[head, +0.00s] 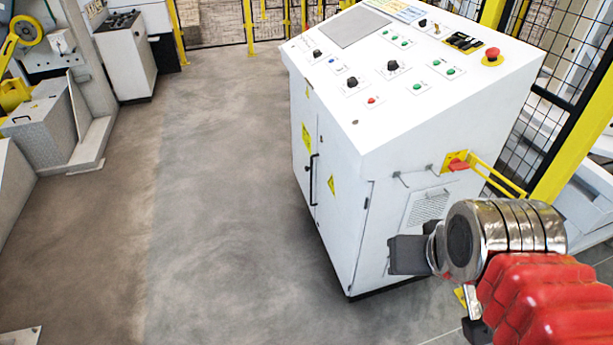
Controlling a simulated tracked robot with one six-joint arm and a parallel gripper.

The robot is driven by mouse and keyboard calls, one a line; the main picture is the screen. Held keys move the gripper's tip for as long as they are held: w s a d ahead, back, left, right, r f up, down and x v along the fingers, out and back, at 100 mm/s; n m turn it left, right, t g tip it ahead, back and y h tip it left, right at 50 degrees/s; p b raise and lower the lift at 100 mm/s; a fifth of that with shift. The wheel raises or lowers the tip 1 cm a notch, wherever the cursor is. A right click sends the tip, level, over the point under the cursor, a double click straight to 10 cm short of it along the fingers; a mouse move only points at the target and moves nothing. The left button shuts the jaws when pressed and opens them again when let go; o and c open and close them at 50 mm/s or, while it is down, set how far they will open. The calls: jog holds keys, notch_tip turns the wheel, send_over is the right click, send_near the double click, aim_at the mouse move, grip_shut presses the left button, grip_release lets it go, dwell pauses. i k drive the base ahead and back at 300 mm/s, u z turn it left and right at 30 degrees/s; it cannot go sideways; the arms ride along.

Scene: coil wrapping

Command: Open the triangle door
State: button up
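A white control cabinet (400,170) stands right of centre with a sloped panel on top. Its left face has two narrow door panels side by side. The right-hand door (341,222) bears a yellow triangle sign (331,185). A dark vertical handle (314,180) sits near the seam between the two panels. Another yellow sign (306,137) is on the left-hand panel. The doors look shut. My gripper (405,255) appears as a dark block at the lower right, in front of the cabinet's vented side and right of the doors. Its fingers cannot be made out.
A red switch on a yellow plate (456,162) is on the cabinet's side, beside a yellow rail (498,180). A yellow post and mesh fence stand at the right. Grey floor (225,200) left of the doors is clear. White machines (126,60) stand at the far left.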

aim_at(342, 198)
jog(key=k, duration=0.3)
jog(key=u, duration=0.2)
jog(key=i, duration=0.55)
jog(key=u, duration=0.65)
jog(key=i, duration=0.7)
jog(key=u, duration=0.65)
jog(key=i, duration=1.95)
jog(key=z, duration=0.05)
